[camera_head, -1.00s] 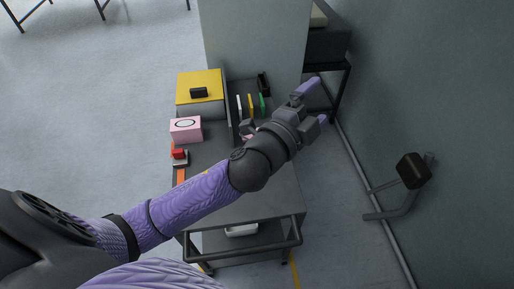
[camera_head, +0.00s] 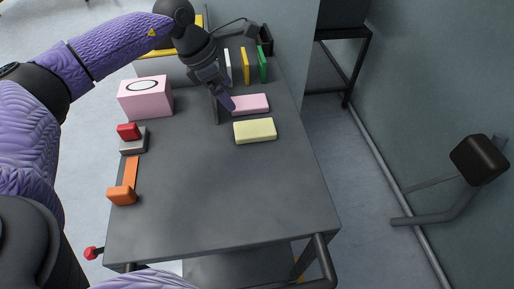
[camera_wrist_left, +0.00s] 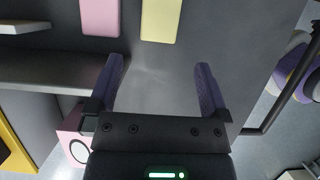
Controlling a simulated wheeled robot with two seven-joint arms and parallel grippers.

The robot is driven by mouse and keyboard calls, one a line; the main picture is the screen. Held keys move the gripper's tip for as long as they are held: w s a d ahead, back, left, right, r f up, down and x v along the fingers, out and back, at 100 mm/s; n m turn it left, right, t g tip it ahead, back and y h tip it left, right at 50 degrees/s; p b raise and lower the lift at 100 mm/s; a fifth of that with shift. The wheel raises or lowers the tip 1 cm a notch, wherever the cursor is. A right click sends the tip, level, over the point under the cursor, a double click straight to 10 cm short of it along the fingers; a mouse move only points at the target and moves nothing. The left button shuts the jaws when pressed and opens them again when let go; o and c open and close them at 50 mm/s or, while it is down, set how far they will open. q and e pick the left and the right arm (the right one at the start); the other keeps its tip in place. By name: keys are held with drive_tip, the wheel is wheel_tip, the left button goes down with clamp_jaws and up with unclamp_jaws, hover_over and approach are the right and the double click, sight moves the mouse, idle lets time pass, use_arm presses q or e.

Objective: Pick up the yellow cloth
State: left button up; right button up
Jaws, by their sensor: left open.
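The yellow cloth (camera_head: 255,131) is a pale yellow, flat, block-like piece lying on the dark grey cart top. It also shows at the top edge of the left wrist view (camera_wrist_left: 162,20), partly cut off. My left gripper (camera_head: 225,100) is up and left of it in the head view, beside the pink cloth. In the left wrist view the fingers (camera_wrist_left: 159,63) are spread and empty, with the yellow cloth beyond the tips and apart from them. My right gripper does not show.
A pink cloth (camera_head: 258,103) lies just behind the yellow one. White, yellow and green upright pieces (camera_head: 246,68) stand further back. A pink box (camera_head: 146,98), a red-and-grey item (camera_head: 132,141) and an orange tool (camera_head: 124,190) line the left side. The cart top's front (camera_head: 220,200) is clear.

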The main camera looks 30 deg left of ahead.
use_arm(q)
drive_tip(key=b, duration=0.1)
approach(251, 128)
drive_tip(key=a, duration=0.1)
drive_tip(key=b+x, duration=0.1)
drive_tip(key=x, duration=0.2)
drive_tip(key=b+x, duration=0.2)
drive_tip(key=x, duration=0.1)
drive_tip(key=b+x, duration=0.1)
drive_tip(key=x, duration=0.3)
drive_tip(key=shift+s+d+r+b, duration=0.1)
drive_tip(key=shift+d+b, duration=0.2)
drive_tip(key=shift+d, duration=0.1)
drive_tip(key=shift+r, duration=0.2)
drive_tip(key=c, duration=0.7)
drive_tip(key=shift+c, duration=1.1)
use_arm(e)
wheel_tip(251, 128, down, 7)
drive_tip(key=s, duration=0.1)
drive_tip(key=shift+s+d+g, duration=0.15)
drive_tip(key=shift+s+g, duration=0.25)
